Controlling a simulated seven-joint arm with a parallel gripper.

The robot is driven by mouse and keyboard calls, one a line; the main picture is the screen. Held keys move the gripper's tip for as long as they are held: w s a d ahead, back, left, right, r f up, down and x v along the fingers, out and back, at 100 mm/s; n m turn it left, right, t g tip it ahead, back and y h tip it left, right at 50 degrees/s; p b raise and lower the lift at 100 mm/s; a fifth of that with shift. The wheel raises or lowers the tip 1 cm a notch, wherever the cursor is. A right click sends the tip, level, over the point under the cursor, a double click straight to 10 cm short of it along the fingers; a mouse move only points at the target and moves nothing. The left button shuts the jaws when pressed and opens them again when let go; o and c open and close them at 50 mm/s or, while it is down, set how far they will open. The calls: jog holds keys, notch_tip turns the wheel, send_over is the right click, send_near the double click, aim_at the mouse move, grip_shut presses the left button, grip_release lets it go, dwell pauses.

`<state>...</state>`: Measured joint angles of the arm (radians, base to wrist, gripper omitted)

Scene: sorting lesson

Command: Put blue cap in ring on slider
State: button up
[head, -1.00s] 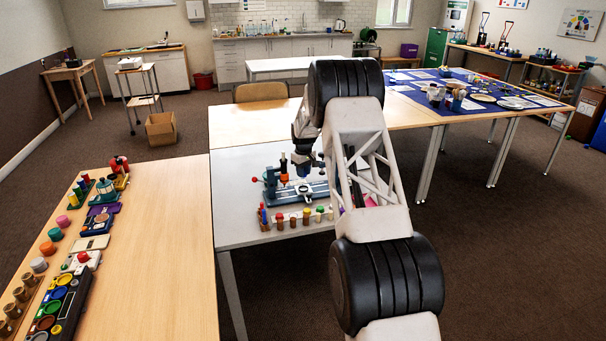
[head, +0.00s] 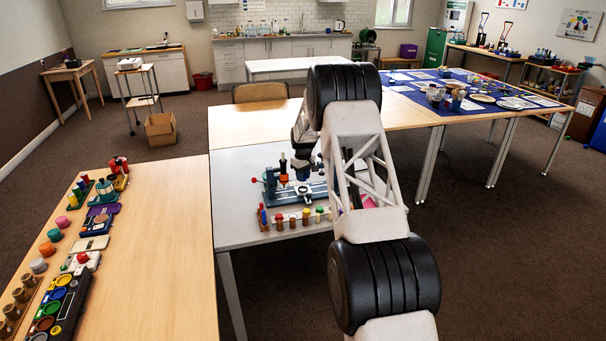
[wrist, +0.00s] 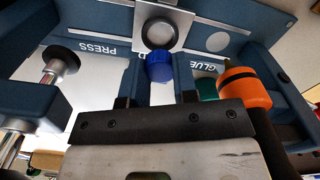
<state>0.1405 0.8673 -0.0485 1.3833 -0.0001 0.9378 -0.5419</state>
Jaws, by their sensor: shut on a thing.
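The blue cap (wrist: 160,68) is held between the two fingers of my gripper (wrist: 160,84) in the wrist view. In the head view my gripper (head: 303,168) is over the blue fixture (head: 280,199), and my arm hides part of the area.
The fixture carries PRESS and GLUE labels. A metal plunger (wrist: 62,60) stands left of my gripper, and an orange-collared black bottle (wrist: 245,88) stands close on the right.

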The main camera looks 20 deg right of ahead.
aim_at(303, 189)
jog(key=shift+f, duration=2.05)
jog(key=shift+f, duration=0.3)
dwell(1.0)
jog(key=o, duration=1.4)
jog(key=shift+c, duration=0.2)
jog(key=shift+r, duration=0.2)
jog(key=shift+r, duration=3.3)
